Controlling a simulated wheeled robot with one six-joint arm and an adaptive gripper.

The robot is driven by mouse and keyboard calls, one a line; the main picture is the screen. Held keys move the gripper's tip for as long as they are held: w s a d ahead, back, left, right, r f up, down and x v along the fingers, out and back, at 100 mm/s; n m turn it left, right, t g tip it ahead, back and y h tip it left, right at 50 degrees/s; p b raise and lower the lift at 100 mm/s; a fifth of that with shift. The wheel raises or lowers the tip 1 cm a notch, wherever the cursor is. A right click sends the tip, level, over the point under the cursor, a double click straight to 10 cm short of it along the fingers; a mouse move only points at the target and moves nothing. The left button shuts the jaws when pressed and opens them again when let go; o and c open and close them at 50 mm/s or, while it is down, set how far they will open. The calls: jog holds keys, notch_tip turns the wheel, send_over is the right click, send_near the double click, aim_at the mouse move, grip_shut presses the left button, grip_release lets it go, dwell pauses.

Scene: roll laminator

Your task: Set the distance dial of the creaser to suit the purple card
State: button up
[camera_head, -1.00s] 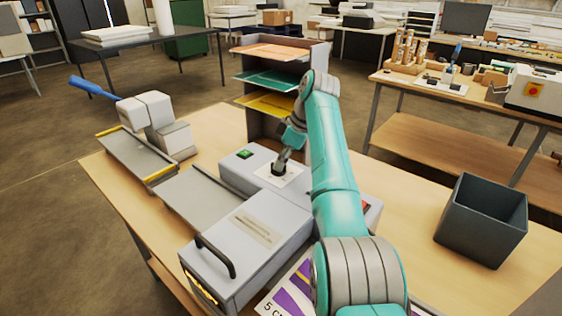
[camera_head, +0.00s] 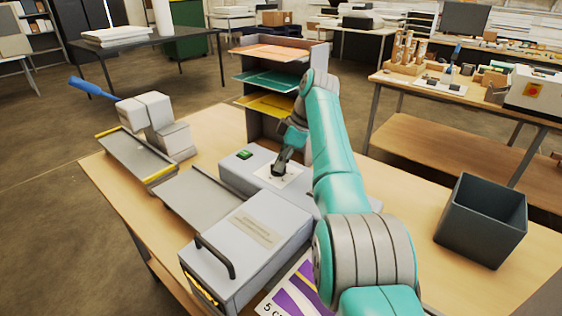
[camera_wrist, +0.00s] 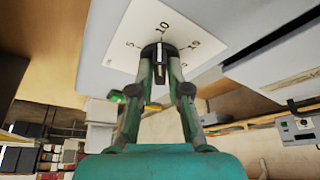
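The dial (camera_wrist: 159,54) is a dark round knob on a white scale plate (camera_wrist: 125,58) marked 5, 10 and 15. Its white line points up, close to the 10. In the head view the plate (camera_head: 292,174) lies on top of the grey machine (camera_head: 240,168). My gripper (camera_wrist: 160,62) reaches the dial with its two fingers closed in at the knob's sides. In the head view it (camera_head: 279,172) covers the dial. A sheet with purple stripes and "5 C..." lettering (camera_head: 287,300) lies at the front, partly hidden by my arm.
A rack (camera_head: 262,122) with orange, green and yellow sheets stands behind the machine. A device with a blue lever (camera_head: 165,125) stands at the left. A dark open bin (camera_head: 480,235) is at the right. The bench between bin and arm is clear.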

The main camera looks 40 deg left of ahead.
jog(key=shift+o, duration=1.2)
jog(key=v, duration=1.2)
